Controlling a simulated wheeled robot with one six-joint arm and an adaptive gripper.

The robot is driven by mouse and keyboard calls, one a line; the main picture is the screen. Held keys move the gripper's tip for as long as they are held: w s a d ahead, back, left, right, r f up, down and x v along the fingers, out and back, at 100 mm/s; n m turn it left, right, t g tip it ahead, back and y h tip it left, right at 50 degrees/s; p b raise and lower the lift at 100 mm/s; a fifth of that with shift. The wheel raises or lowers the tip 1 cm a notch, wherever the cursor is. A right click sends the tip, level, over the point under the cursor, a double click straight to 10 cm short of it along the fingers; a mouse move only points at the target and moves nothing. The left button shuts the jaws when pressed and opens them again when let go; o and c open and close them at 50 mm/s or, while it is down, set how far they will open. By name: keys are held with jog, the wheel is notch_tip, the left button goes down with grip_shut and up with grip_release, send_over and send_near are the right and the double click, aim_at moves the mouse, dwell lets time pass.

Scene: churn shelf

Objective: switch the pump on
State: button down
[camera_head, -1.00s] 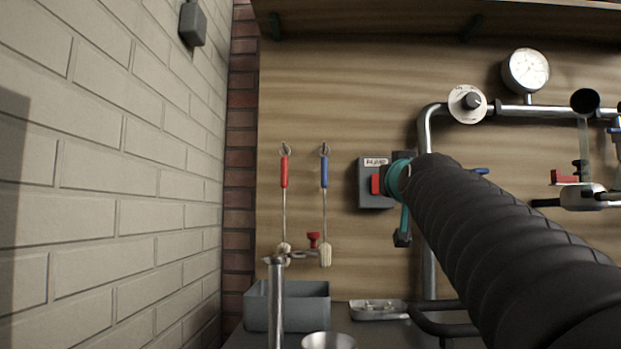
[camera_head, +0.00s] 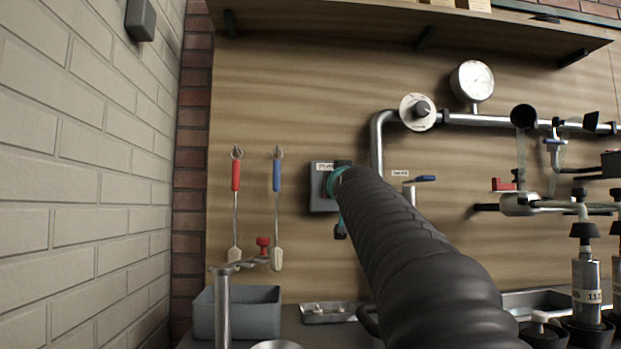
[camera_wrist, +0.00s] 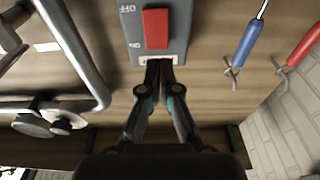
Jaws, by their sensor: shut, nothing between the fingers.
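The grey pump switch box (camera_head: 322,190) is on the wooden back panel, left of my arm. Its red switch (camera_wrist: 156,29) shows in the wrist view, with an "OFF" mark (camera_wrist: 127,8) beside its end farther from my gripper and a smaller mark (camera_wrist: 135,45) near the closer end. Which way the switch is tilted I cannot tell. My gripper (camera_wrist: 162,66) is shut and empty, its fingertips over the near edge of the box, just short of the red switch. Whether they touch the box is unclear. In the head view my arm hides the switch and most of my gripper.
Red-handled (camera_head: 235,175) and blue-handled (camera_head: 276,175) brushes hang left of the box. A shelf (camera_head: 400,25) is above; a grey bin (camera_head: 253,312) and tray (camera_head: 327,312) are below.

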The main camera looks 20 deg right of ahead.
jog(key=shift+p+x, duration=0.45)
jog(key=shift+x, duration=1.65)
jog(key=shift+r+p, duration=0.2)
jog(key=shift+p, duration=0.1)
